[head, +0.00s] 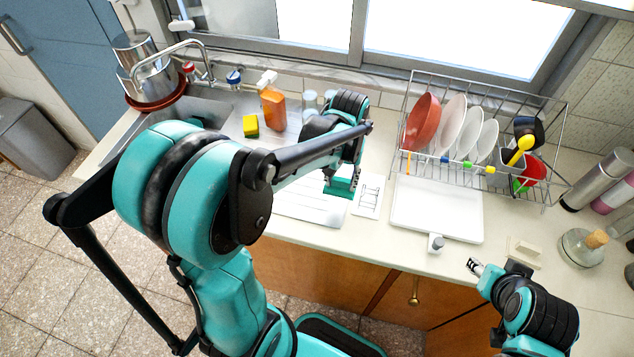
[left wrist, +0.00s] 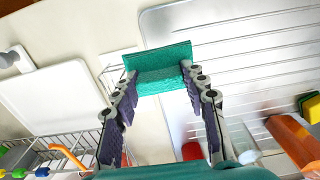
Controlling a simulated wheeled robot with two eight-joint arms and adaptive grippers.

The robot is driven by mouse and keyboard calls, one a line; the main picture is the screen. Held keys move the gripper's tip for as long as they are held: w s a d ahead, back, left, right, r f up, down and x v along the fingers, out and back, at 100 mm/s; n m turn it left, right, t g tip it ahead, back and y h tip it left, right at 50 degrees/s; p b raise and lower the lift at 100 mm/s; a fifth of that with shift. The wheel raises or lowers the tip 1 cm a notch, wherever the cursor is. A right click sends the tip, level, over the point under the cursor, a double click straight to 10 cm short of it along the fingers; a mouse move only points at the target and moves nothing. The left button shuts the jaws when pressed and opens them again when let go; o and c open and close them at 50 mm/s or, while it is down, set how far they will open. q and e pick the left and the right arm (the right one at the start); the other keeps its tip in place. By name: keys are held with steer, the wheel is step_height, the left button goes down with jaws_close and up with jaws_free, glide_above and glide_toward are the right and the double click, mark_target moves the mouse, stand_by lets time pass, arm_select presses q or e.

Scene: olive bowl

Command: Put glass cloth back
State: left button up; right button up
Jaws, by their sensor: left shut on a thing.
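The glass cloth is a teal folded piece (left wrist: 158,58) held between the two fingertips of my left gripper (left wrist: 159,78) in the left wrist view. In the head view the teal cloth (head: 341,188) shows low under my left gripper (head: 345,172), at the front edge of the sink's drainboard. My left gripper is shut on it. Whether the cloth touches the surface below, I cannot tell. A small white wire-like holder (head: 368,196) lies just right of the cloth. My right gripper (head: 475,266) is at the counter's front edge, empty, its fingers apart.
A white tray (head: 437,222) lies right of the holder, below a dish rack (head: 483,178) with bowls and plates. An orange bottle (head: 273,108) and a yellow-green sponge (head: 250,127) stand by the sink.

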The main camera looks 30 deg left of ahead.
arm_select(q)
steer(key=a+f, duration=0.1)
steer(key=a, duration=0.2)
steer(key=a+f+b, duration=0.1)
steer(key=a+f, duration=0.3)
steer(key=a, duration=0.1)
steer(key=shift+w+a+f+b, duration=0.25)
steer(key=shift+w+a+b, duration=0.05)
steer(key=shift+a+b, duration=0.1)
steer(key=shift+f+b, duration=0.65)
steer(key=shift+f, duration=1.35)
steer(key=o, duration=1.1)
steer(key=shift+f, duration=0.1)
